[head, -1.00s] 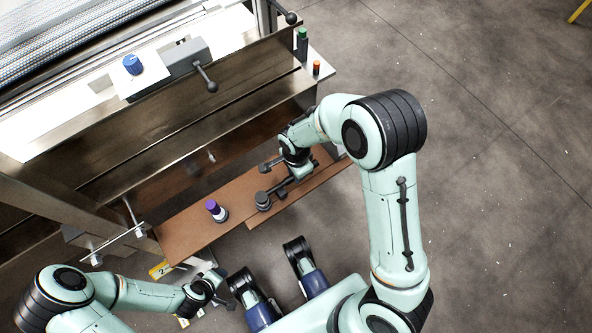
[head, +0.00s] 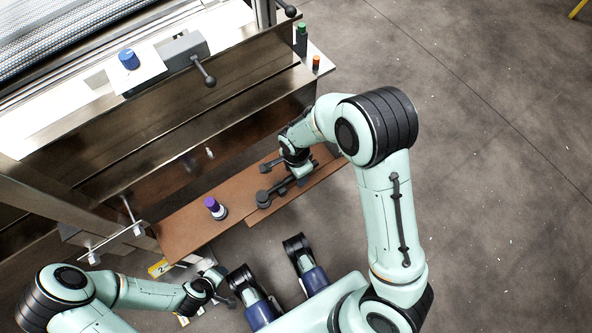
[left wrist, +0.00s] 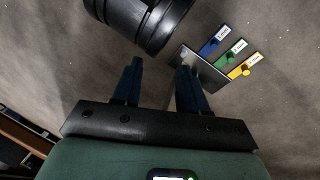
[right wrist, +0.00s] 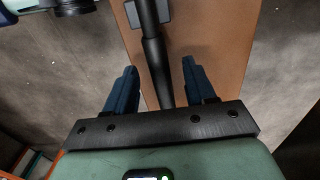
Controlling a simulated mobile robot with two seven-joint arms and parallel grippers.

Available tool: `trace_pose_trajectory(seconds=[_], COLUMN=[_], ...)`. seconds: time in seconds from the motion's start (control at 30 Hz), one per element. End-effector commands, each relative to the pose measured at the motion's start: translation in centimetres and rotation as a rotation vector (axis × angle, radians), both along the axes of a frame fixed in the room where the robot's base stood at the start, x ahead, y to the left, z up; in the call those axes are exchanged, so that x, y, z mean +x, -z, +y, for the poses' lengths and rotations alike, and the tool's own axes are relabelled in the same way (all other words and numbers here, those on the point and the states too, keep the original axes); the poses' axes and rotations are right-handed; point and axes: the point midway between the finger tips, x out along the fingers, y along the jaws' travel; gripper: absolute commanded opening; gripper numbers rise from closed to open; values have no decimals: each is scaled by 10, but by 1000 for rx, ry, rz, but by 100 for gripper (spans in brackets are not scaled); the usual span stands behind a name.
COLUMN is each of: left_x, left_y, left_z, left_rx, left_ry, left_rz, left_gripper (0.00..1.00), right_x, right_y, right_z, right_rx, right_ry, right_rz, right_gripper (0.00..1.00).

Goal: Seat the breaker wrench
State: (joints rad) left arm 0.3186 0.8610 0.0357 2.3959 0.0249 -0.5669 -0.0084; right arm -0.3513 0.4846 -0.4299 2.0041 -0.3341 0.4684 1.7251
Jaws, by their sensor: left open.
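The breaker wrench seems to be the dark bar (right wrist: 155,62) in the right wrist view, lying over the brown board (right wrist: 205,30). In the head view a dark piece with a round end (head: 264,197) lies on the board beside my right gripper (head: 285,178); the arm partly covers it. In the right wrist view my right gripper (right wrist: 158,88) has its fingers apart, with the bar between them and gaps showing on both sides. My left gripper (left wrist: 157,85) is open and empty above the floor. Its fingers are small in the head view (head: 220,285).
A purple-capped item (head: 213,207) stands on the board. A blue knob (head: 128,60) and a grey lever block (head: 185,55) sit on the conveyor frame. Blue, green and yellow tags (left wrist: 237,52) are near my left gripper. Floor at right is clear.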

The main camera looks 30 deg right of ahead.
Motion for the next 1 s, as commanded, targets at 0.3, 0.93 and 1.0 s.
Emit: trace_pose_trajectory(seconds=[0.3,0.93,1.0], left_x=[2,-56,-60], left_y=[0,-49,-52], left_z=[1,-28,-30], left_rx=[2,-73,-78], left_ry=[-2,62,67], left_rz=[-5,148,159], left_gripper=[43,43,43], right_x=[0,0,0], right_y=[0,-119,-126], right_z=[0,1,1], right_rx=[0,0,0], right_ry=[0,0,0], right_rz=[2,-3,-3], right_gripper=[54,54,54])
